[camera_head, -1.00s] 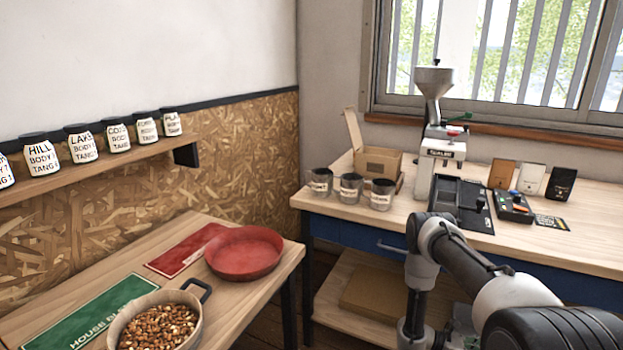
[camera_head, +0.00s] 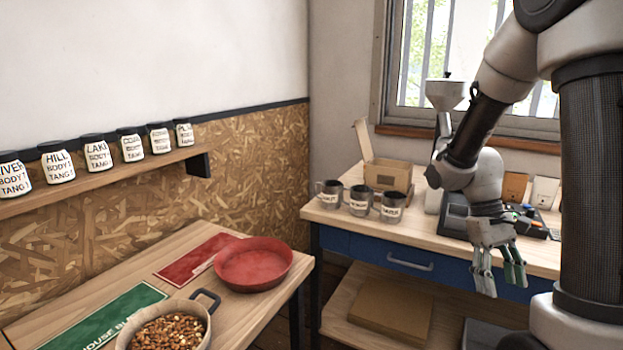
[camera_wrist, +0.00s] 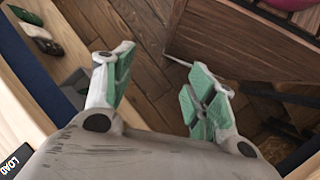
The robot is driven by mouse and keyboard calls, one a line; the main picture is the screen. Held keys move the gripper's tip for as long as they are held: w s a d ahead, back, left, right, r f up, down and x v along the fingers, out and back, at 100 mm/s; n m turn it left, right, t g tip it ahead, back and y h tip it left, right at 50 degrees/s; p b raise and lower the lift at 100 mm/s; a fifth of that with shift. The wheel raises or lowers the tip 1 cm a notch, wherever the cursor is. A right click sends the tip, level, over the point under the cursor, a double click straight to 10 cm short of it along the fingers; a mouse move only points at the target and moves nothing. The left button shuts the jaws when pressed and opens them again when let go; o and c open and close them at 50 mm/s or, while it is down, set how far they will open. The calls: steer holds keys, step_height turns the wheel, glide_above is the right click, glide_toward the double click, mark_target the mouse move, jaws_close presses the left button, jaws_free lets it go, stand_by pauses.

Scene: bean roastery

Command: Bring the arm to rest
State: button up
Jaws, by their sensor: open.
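My gripper (camera_head: 503,279) is open and empty. In the head view it hangs fingers down in front of the blue front of the workbench (camera_head: 345,243), at the right. My arm is raised and folded above it, hiding most of the grinder (camera_head: 445,95). In the wrist view my gripper (camera_wrist: 160,95) shows its two green-padded fingers spread apart.
A red pan (camera_head: 253,264) and a pan of beans (camera_head: 165,335) stand on the left table (camera_head: 215,308). Three labelled cups (camera_head: 360,200) and an open cardboard box (camera_head: 388,176) stand on the workbench. Labelled jars line the wall shelf (camera_head: 110,178). Floor shows between the tables.

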steer(key=s+a+r+t+y, duration=0.1)
steer(key=s+a+r+t, duration=0.2)
steer(key=r, duration=0.5)
steer(key=s+a+r+m+t+y, duration=0.1)
steer(key=s+a+r+t, duration=0.2)
steer(key=s+r+t, duration=0.2)
step_height(320, 180, up, 4)
steer(key=shift+s+a+f+t, duration=0.2)
steer(key=shift+a+t, duration=0.1)
steer(key=shift+t, duration=0.4)
